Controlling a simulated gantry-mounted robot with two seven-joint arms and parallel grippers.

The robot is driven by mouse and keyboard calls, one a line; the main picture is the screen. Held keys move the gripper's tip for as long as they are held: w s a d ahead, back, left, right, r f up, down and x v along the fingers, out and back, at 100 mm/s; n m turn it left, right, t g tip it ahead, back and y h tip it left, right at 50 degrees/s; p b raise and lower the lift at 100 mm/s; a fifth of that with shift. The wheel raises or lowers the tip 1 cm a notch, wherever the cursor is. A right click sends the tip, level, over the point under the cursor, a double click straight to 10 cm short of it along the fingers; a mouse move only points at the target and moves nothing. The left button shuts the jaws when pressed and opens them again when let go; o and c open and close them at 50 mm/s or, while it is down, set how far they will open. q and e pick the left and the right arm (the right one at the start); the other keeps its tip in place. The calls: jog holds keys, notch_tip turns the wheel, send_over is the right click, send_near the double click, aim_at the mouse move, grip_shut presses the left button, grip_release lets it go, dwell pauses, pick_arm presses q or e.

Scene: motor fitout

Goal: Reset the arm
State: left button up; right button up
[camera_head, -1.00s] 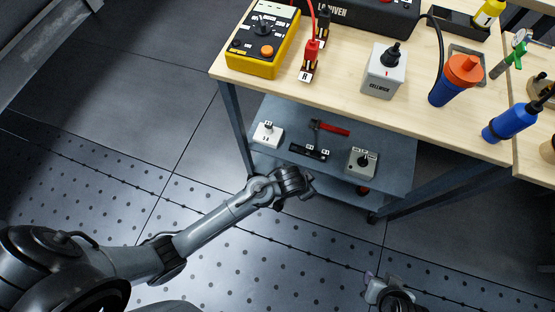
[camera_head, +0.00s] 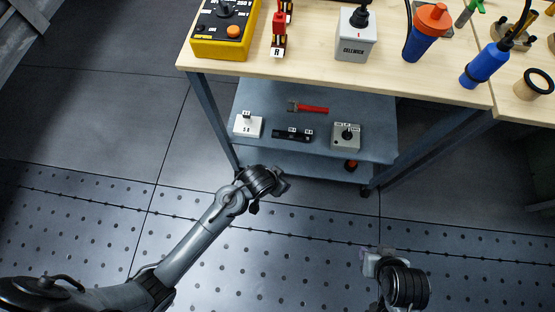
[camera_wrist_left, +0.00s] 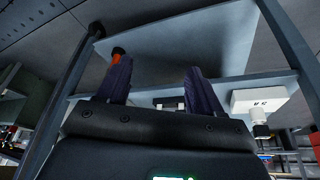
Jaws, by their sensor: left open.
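My left gripper (camera_head: 280,182) hangs in front of the workbench, close to its lower shelf (camera_head: 300,98). In the left wrist view its two dark fingers (camera_wrist_left: 158,92) stand apart with nothing between them. My right gripper (camera_head: 370,262) shows at the bottom, over the floor and away from the bench. It is small and partly hidden by its own wrist, so its jaws cannot be made out.
The bench top (camera_head: 300,66) holds a yellow meter (camera_head: 222,40), a grey switch box (camera_head: 355,45) and blue tools (camera_head: 484,66). The shelf holds a white box (camera_head: 248,126), black strip (camera_head: 292,135), red-handled tool (camera_head: 310,108) and grey box (camera_head: 345,138). Floor in front is clear.

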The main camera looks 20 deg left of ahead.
pick_arm(q)
jog(key=shift+s, duration=0.1)
jog(key=s+a+r+n+g+p, duration=0.1)
jog(key=s+a+r+p, duration=0.3)
jog(key=s+r+p, duration=0.65)
jog(key=s+a+r+y+p, duration=0.1)
jog(key=a+r+p, duration=0.25)
jog(key=r, duration=0.45)
jog(key=s+a+r+n+p, duration=0.1)
jog(key=a+r+p, duration=0.2)
jog(key=r+p, duration=0.3)
jog(key=s+a+r+y+p, duration=0.1)
jog(key=s+a+r+p, duration=0.15)
jog(key=r, duration=0.65)
notch_tip(320, 180, up, 36)
jog(key=p, duration=3.7)
jog(key=shift+w+r, duration=0.15)
jog(key=shift+w, duration=0.3)
jog(key=shift+d, duration=0.1)
